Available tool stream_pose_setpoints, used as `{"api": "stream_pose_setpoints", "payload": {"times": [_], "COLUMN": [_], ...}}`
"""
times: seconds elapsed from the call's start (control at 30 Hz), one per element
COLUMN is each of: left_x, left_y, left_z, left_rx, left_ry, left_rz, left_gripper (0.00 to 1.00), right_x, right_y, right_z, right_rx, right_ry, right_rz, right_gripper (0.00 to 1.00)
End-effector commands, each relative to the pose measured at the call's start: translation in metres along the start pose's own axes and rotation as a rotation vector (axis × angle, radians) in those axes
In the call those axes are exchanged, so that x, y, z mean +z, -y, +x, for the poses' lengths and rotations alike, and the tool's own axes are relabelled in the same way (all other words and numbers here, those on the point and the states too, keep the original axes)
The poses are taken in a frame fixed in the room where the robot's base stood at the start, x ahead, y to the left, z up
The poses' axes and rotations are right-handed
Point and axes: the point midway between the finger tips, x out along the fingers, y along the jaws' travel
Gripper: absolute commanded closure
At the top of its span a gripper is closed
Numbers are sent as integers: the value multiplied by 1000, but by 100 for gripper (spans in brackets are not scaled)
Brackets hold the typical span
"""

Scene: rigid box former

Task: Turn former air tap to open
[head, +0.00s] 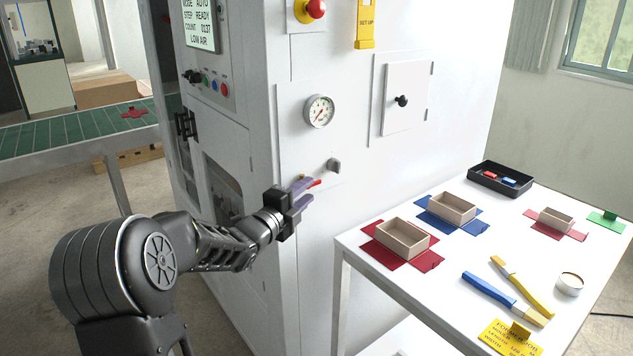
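The former (350,60) is a tall white cabinet in the middle of the head view. Its air tap (315,183) shows as a small red lever with a bit of brass, low on the front panel below the gauge. My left gripper (309,191) is at the tap, its two purple fingers apart, with the red lever close to the upper finger. The fingers hide part of the tap, and I cannot tell whether they touch it. The pressure gauge (319,111) is round with a white face. The display (201,22) reads LOW AIR. My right gripper is out of view.
A grey knob (333,166) sits just right of the tap. A white table (367,281) on the right holds card trays, coloured blanks, brushes and a black bin (500,180). A green conveyor (80,132) is at the left. A red emergency button (311,10) is above.

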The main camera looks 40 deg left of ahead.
Motion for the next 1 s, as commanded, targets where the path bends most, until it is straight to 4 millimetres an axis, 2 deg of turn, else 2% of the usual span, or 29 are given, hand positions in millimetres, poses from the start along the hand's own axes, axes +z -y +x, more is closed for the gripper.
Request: {"api": "stream_pose_setpoints", "payload": {"times": [0.1, 0.3, 0.43, 0.7, 1.0], "left_x": [-1, -1, -1, 0, 0], "left_y": [2, 1, 0, 0, 0], "left_z": [20, 48, 55, 56, 56], "left_rx": [1, 2, 1, 0, 0], "left_ry": [-2, -1, 0, 0, 0], "left_rz": [-1, -1, -1, -1, -1], "left_gripper": [68, 68, 68, 69, 94], "right_x": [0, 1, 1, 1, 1], "right_y": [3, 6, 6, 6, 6], "right_z": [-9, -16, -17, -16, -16], "right_rx": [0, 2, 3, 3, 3], "right_ry": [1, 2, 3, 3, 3], "right_rz": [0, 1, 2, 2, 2], "right_gripper": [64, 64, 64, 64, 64]}}
